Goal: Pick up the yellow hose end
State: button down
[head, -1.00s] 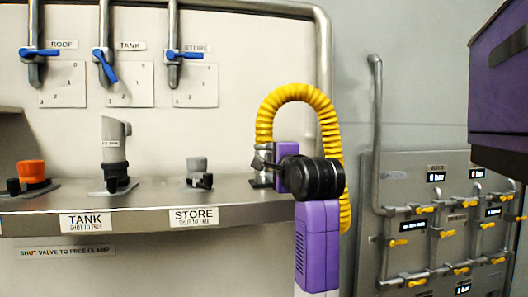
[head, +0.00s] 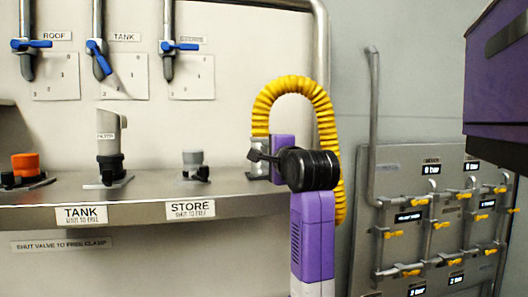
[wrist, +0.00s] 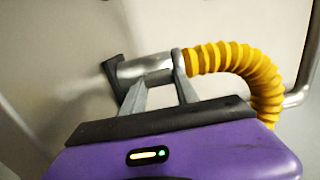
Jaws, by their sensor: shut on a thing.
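The yellow hose (head: 298,84) arches up over my arm in the head view and hangs down behind it on the right. Its end is a grey metal cuff (head: 259,152), just above the steel ledge. In the wrist view the metal cuff (wrist: 145,68) lies between the two fingers of my gripper (wrist: 160,80), with the yellow corrugated hose (wrist: 235,62) running off to the right. My gripper (head: 258,160) is shut on this cuff; my purple and black wrist hides part of it in the head view.
The steel ledge (head: 140,190) carries a STORE port (head: 194,165), a TANK port with a grey fitting (head: 109,140) and an orange cap (head: 30,164). Blue-handled valves (head: 100,60) are on the wall above. A pipe panel with yellow taps (head: 440,215) stands at right.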

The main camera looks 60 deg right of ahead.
jog(key=shift+r, duration=0.15)
notch_tip(320, 180, up, 20)
jog(key=b, duration=0.3)
dwell(0.4)
jog(key=shift+s+a, duration=0.1)
